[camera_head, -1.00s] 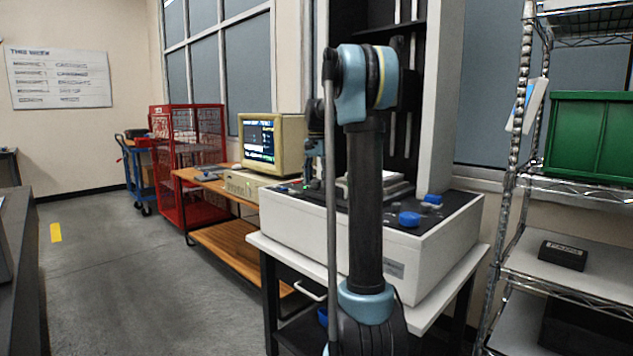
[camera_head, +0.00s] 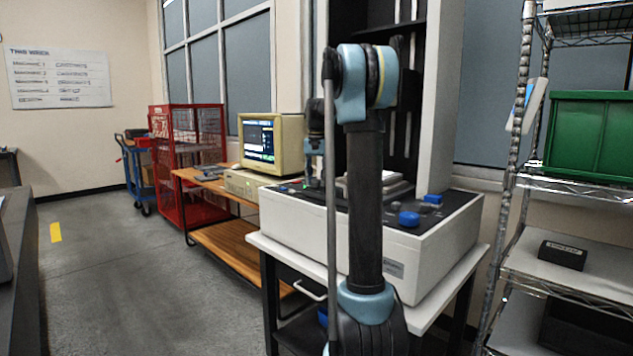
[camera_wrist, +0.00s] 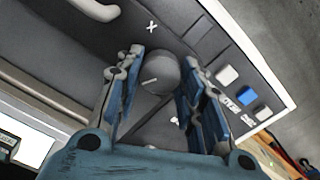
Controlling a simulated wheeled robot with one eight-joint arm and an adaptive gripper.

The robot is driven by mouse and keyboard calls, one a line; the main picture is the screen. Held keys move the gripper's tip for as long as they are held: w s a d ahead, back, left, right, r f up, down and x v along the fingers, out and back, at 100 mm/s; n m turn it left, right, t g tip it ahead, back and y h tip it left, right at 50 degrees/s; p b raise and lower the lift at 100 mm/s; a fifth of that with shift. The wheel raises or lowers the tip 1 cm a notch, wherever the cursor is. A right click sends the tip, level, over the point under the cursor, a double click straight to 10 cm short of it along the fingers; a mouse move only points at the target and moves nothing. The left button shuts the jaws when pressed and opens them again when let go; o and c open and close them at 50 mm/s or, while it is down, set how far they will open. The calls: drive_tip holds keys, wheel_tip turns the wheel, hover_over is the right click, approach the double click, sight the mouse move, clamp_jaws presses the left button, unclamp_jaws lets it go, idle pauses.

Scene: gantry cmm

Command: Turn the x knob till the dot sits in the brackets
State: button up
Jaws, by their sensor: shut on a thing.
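The x knob (camera_wrist: 155,74) is a round dark grey knob with a pale pointer line, beside a white X on the dark panel in the wrist view. My gripper (camera_wrist: 161,58) has its two blue fingers on either side of it and is shut on it. In the head view my gripper (camera_head: 313,178) is small, low over the left part of the machine's panel, and the knob cannot be made out there. The monitor (camera_head: 262,142) is lit with small text; I cannot make out a dot or brackets.
The white machine base (camera_head: 335,238) has a blue knob (camera_head: 409,219) on its right side. White and blue buttons (camera_wrist: 239,94) lie right of my fingers in the wrist view. A wire shelf (camera_head: 560,187) with a green bin (camera_head: 590,135) stands at the right. Floor at left is clear.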

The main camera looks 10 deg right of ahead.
sight(316, 180)
drive_tip(key=n, duration=0.4)
drive_tip(key=shift+a+n, duration=0.1)
drive_tip(key=shift+n, duration=0.2)
idle(0.3)
drive_tip(key=shift+w, duration=0.1)
drive_tip(key=o, duration=1.1)
drive_tip(key=shift+c, duration=0.2)
wheel_tip(316, 180, up, 12)
